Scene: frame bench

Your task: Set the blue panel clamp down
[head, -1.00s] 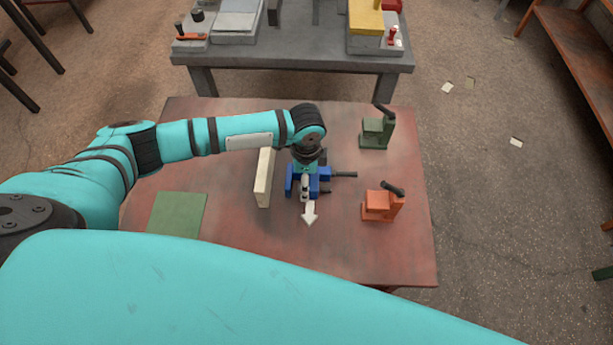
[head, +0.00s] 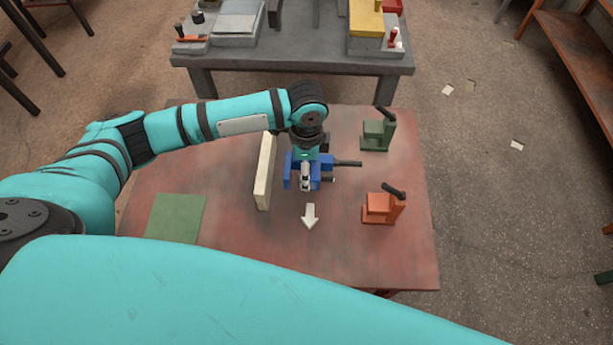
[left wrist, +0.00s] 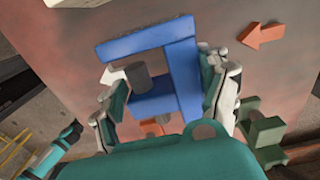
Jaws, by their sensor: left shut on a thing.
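The blue panel clamp (head: 296,170) is in my left gripper (head: 306,172), above the middle of the red-brown table (head: 250,255). Its dark handle points right in the head view. The left wrist view shows the blue clamp (left wrist: 182,75) between the two fingers of the left gripper (left wrist: 162,80), which are shut on it. A cream panel (head: 265,172) stands on edge just left of the clamp in the head view, with a narrow gap between them. My right gripper is not in view.
A green clamp (head: 376,133) and an orange clamp (head: 380,208) stand on the table's right side. A flat green mat (head: 175,218) lies at the left. A white arrow (head: 310,215) shows in front of the blue clamp. A grey bench (head: 295,62) stands behind the table.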

